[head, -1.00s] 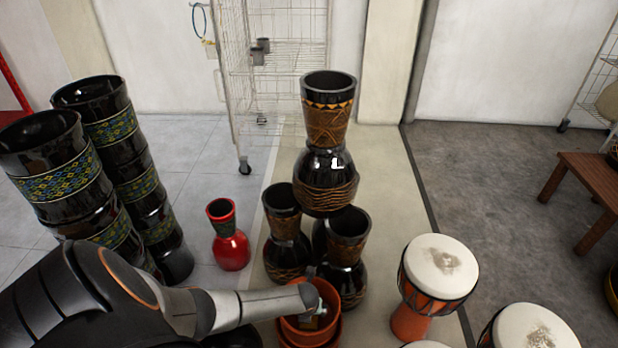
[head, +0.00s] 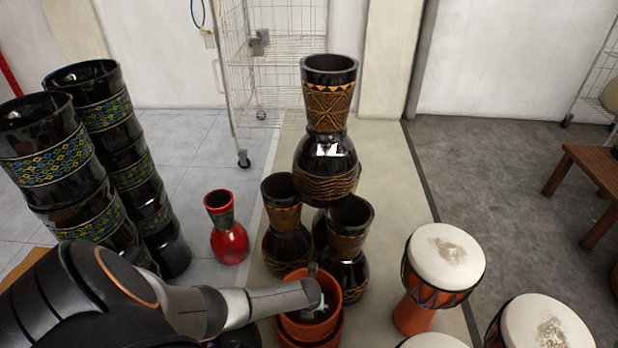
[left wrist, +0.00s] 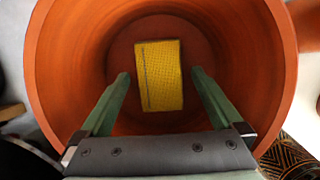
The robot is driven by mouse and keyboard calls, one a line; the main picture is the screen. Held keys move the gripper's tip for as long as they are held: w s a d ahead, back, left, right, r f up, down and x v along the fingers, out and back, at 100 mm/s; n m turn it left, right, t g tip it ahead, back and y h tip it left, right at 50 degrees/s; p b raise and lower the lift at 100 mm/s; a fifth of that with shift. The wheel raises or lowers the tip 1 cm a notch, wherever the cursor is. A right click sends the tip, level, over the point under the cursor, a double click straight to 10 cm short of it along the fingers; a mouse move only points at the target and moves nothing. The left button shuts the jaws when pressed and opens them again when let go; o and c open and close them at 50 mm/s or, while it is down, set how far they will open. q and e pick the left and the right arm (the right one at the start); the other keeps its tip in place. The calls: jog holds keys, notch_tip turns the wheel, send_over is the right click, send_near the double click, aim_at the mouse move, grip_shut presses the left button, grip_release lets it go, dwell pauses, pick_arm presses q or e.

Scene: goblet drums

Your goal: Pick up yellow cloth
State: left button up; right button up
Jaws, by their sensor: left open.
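The yellow cloth (left wrist: 159,75) lies at the bottom of an orange pot (left wrist: 62,60) in the left wrist view. My left gripper (left wrist: 159,82) is open, its two green fingers pointing into the pot, one on each side of the cloth in the picture. How far the fingertips are above the cloth is hard to tell. In the head view my left arm reaches from the left over the orange pot (head: 330,287), and the cloth is hidden there. My right gripper is not in view.
Dark carved vases (head: 327,165) are stacked just behind the pot. A red vase (head: 229,240) stands to the left of them, and tall black drums (head: 50,150) at far left. White-topped goblet drums (head: 443,258) stand to the right of the pot.

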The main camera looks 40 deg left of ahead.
pick_arm(q)
jog(key=shift+f, duration=0.25)
jog(key=shift+c, duration=0.4)
jog(key=c, duration=1.3)
jog(key=shift+r, duration=0.1)
